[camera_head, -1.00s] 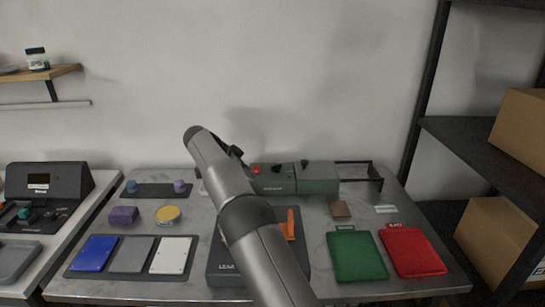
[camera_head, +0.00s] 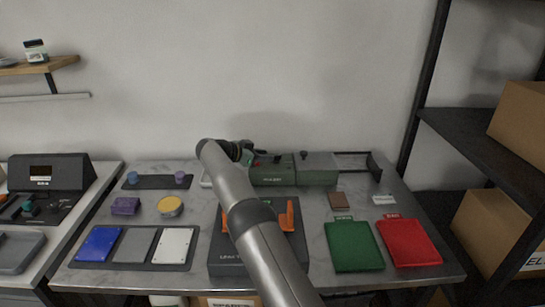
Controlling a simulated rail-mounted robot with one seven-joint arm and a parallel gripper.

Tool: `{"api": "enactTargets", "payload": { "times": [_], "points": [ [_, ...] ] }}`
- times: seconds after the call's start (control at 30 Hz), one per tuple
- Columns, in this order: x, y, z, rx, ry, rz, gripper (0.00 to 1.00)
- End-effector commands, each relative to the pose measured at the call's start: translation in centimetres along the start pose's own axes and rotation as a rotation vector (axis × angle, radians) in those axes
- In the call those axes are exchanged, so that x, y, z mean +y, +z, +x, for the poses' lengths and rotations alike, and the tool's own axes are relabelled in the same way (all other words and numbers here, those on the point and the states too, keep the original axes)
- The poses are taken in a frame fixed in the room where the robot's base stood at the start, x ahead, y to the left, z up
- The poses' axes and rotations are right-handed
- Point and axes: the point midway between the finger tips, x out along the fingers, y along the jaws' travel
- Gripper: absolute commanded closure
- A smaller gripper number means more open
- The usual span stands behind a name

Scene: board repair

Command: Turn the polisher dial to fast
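The polisher (camera_head: 292,175) is a long green and grey machine lying at the back of the grey table, with a dark frame at its right end. A small black knob (camera_head: 303,155) stands on its top; I cannot read any dial setting. A red part shows near its left end, partly covered. My arm crosses the middle of the view, and my gripper (camera_head: 247,155) is at the polisher's left end. It is small and dark here; its fingers, and whether they touch anything, cannot be made out.
A dark case (camera_head: 222,257) with orange clips stands at the front middle, under my arm. A green tray (camera_head: 353,247) and a red tray (camera_head: 410,243) lie right. A purple block (camera_head: 125,206), a yellow tin (camera_head: 170,206) and a mat with coloured pads lie left.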

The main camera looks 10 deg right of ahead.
Motion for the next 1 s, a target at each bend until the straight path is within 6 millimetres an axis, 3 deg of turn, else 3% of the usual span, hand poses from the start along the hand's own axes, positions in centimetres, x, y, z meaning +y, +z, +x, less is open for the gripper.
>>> {"api": "enactTargets", "payload": {
  "times": [0.1,0.3,0.63,0.77,1.0],
  "points": [
    [0.0,0.0,2.1,-0.002,0.002,-0.001,0.69],
    [0.0,0.0,4.0,-0.001,0.0,0.0,0.69],
    [0.0,0.0,4.3,-0.001,-0.001,0.0,0.69],
    [0.0,0.0,4.3,-0.001,-0.001,0.0,1.0],
    [0.0,0.1,4.3,-0.001,-0.003,-0.002,1.0]
  ]
}}
